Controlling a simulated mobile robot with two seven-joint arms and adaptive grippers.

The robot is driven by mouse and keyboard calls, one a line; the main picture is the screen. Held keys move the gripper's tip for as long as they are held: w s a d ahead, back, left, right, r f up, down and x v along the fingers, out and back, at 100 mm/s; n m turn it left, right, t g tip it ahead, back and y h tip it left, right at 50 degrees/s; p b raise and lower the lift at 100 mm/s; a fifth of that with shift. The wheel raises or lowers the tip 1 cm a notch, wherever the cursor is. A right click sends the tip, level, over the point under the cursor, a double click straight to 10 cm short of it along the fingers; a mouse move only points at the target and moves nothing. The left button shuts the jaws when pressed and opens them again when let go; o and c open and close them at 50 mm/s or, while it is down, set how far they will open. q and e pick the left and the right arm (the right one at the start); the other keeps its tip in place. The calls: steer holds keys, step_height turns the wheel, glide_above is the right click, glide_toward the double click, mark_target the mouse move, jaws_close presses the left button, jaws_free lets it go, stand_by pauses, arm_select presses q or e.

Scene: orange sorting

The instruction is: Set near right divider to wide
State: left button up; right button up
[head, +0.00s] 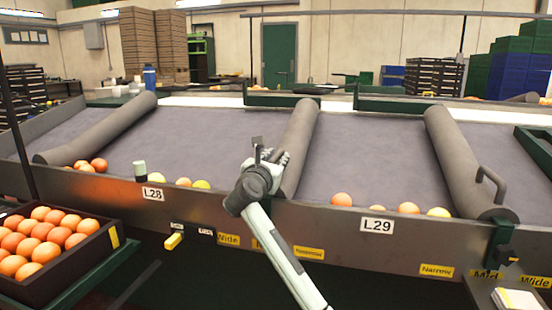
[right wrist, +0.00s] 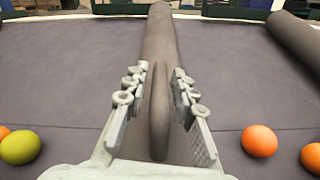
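Three padded grey dividers lie across the sloped grey belt: a left one (head: 100,130), a middle one (head: 300,135) and a right one (head: 455,150) with a raised handle (head: 490,183). My right gripper (head: 272,155) is at the lower part of the middle divider. In the right wrist view the fingers of my right gripper (right wrist: 158,105) stand apart, either side of the middle divider's handle (right wrist: 158,115), with gaps visible. Labels on the front rail include Wide (head: 228,239), Narrow (head: 308,253) and, further right, Narrow (head: 437,270). My left gripper is not in view.
Several oranges and yellow-green fruit lie along the lower belt edge, including an orange (head: 341,199) right of my gripper. A crate of oranges (head: 112,240) stands at lower left. The upper belt between dividers is clear.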

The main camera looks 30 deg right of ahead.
jaws_close()
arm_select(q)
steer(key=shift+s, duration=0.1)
arm_select(e)
steer(key=shift+w+a, duration=0.35)
steer(key=shift+w, duration=0.05)
arm_select(q)
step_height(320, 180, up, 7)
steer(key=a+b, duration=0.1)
steer(key=b, duration=0.2)
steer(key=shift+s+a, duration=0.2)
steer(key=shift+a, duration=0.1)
arm_select(e)
steer(key=w+a, duration=0.7)
steer(key=w, duration=0.1)
steer(key=shift+r, duration=0.15)
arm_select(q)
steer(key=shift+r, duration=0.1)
